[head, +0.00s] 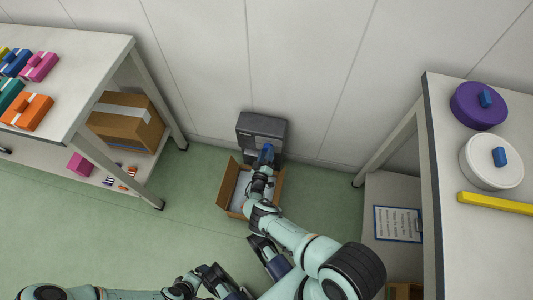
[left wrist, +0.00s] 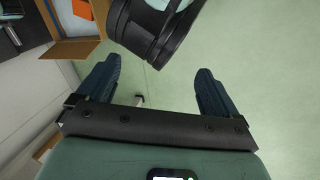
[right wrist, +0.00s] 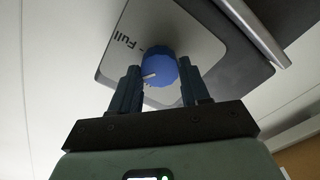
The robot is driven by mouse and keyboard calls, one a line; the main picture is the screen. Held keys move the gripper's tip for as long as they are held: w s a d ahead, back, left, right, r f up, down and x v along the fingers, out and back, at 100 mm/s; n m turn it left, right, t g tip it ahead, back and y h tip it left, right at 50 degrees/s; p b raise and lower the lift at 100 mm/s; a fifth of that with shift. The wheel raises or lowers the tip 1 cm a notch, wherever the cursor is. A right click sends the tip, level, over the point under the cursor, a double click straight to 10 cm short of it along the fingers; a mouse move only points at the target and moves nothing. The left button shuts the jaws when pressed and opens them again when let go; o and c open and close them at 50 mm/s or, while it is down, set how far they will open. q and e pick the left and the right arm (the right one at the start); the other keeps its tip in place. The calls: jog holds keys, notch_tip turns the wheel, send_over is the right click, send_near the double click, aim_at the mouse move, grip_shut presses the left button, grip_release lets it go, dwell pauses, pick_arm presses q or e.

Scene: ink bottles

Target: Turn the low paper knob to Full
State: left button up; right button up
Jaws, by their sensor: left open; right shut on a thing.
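The blue round knob (right wrist: 158,68) sits on the pale face of a dark grey unit (right wrist: 200,50). Its white pointer mark is toward the lower left in the right wrist view. The word "Full" (right wrist: 128,38) and a tick are printed at the knob's upper left, so the pointer is off that tick. My right gripper (right wrist: 158,72) is shut on the knob, one finger on each side. In the head view the unit (head: 262,126) stands low against the wall. My left gripper (left wrist: 157,70) is open and empty, well away from the knob.
An open cardboard box (head: 225,197) is on the green floor in front of the unit. A white table (head: 75,45) with coloured boxes is at left, with a cardboard box (head: 125,122) beneath. Another table (head: 470,240) is at right. Floor (head: 120,225) at left is clear.

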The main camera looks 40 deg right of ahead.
pick_arm(q)
jog(key=shift+s+d+r+g+p, duration=0.25)
jog(key=shift+s+r+p, duration=0.1)
jog(key=shift+s+r, duration=0.15)
jog(key=shift+s+d+r+g+p, duration=0.15)
jog(key=shift+s+d+r+p, duration=0.15)
jog(key=shift+s, duration=0.25)
pick_arm(e)
jog(key=shift+d+r+m, duration=0.1)
jog(key=shift+m, duration=2.65)
jog(key=shift+d+r+m, duration=0.1)
jog(key=shift+m, duration=2.65)
pick_arm(q)
jog(key=shift+s+r, duration=0.1)
pick_arm(e)
jog(key=shift+w+a, duration=0.1)
jog(key=o, duration=1.1)
jog(key=shift+c, duration=0.2)
jog(key=shift+f, duration=0.15)
